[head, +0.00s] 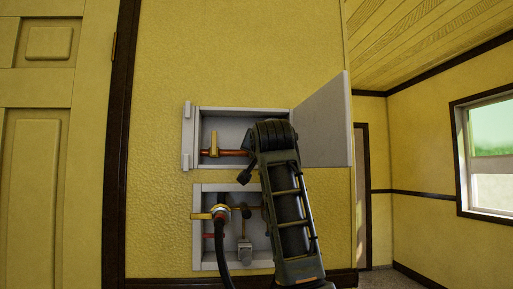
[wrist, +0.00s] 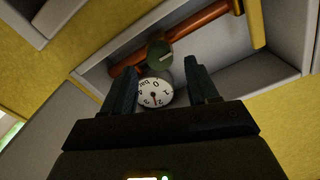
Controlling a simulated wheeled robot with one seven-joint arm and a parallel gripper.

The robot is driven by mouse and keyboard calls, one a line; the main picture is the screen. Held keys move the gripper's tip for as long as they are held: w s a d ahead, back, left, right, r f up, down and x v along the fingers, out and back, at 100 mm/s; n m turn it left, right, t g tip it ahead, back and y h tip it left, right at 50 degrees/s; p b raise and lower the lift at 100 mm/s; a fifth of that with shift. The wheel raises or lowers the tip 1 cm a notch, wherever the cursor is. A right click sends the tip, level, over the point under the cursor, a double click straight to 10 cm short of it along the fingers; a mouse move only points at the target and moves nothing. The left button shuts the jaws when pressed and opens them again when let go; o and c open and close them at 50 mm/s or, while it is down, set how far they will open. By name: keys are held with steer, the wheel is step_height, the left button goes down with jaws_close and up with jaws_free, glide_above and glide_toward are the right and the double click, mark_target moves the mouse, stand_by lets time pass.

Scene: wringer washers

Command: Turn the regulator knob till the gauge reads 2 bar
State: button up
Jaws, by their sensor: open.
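The round green regulator knob (wrist: 159,54), with a pale mark on its face, sits on a copper pipe in the wrist view. The white round gauge (wrist: 155,92) is just below it, with small numerals and a thin dark needle. The needle points toward the lower part of the dial, near the 2, but the exact reading is too small to tell. My gripper (wrist: 157,74) is open and empty, its fingers at either side of the gauge in the picture, with the knob just beyond the tips. In the head view my arm hides the knob and gauge.
The upper wall box (head: 223,127) has its grey door (head: 322,122) swung open to the right, beside my arm. A brass lever (head: 214,146) stands on the copper pipe (head: 230,153). The lower box (head: 211,259) holds a brass tap and a black hose (head: 219,240).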

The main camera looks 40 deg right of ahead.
steer(key=shift+p+x, duration=0.3)
steer(key=shift+x, duration=1.1)
steer(key=c, duration=1)
steer(key=shift+c, duration=0.2)
steer(key=shift+w+a+n, duration=0.1)
steer(key=shift+n, duration=1.75)
steer(key=shift+w+a+n, duration=0.1)
steer(key=shift+n, duration=2.05)
